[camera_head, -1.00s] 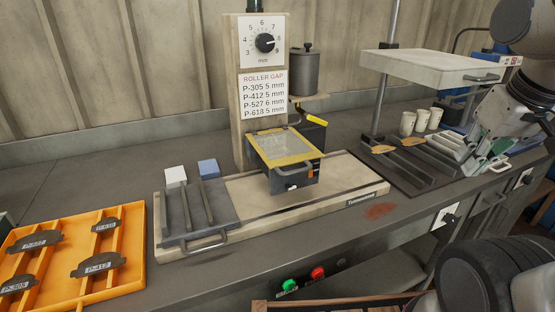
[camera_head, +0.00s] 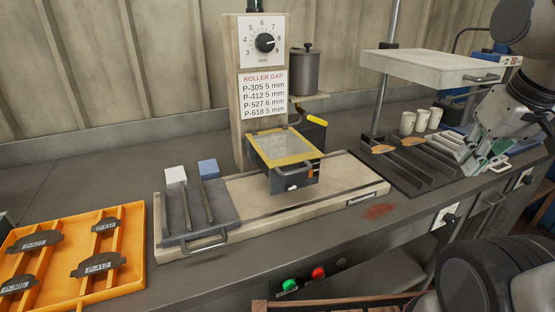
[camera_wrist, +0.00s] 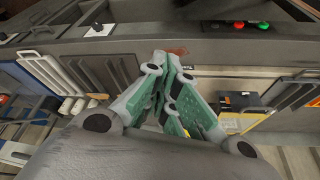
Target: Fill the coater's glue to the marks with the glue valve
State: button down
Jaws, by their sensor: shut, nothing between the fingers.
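The coater (camera_head: 291,178) is a dark box with a yellow-framed clear lid, at the middle of its pale bench base. A small orange-brown strip shows on its front right; the marks are too small to read. The glue valve's yellow lever (camera_head: 317,121) sticks out behind the box, below a grey lidded pot (camera_head: 304,73). My gripper (camera_head: 466,160) is at the right of the head view, well apart from the coater and valve, over the front right of the bench. In the wrist view my gripper (camera_wrist: 166,58) is shut and empty, its green-padded fingers together.
An orange tray (camera_head: 136,250) with labelled dark parts lies at the left. Dark rails (camera_head: 186,210) sit left of the coater. A raised pale press plate (camera_head: 440,66), paper cups (camera_head: 421,119) and a dark rack (camera_head: 415,165) are at the right. Green (camera_head: 289,285) and red buttons (camera_head: 318,272) are on the front.

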notch_tip(320, 180, up, 11)
dwell(1.8)
jog(key=s+d+f, duration=0.2)
jog(key=s, duration=0.5)
jog(key=shift+s+d, duration=0.25)
jog(key=shift+d, duration=0.15)
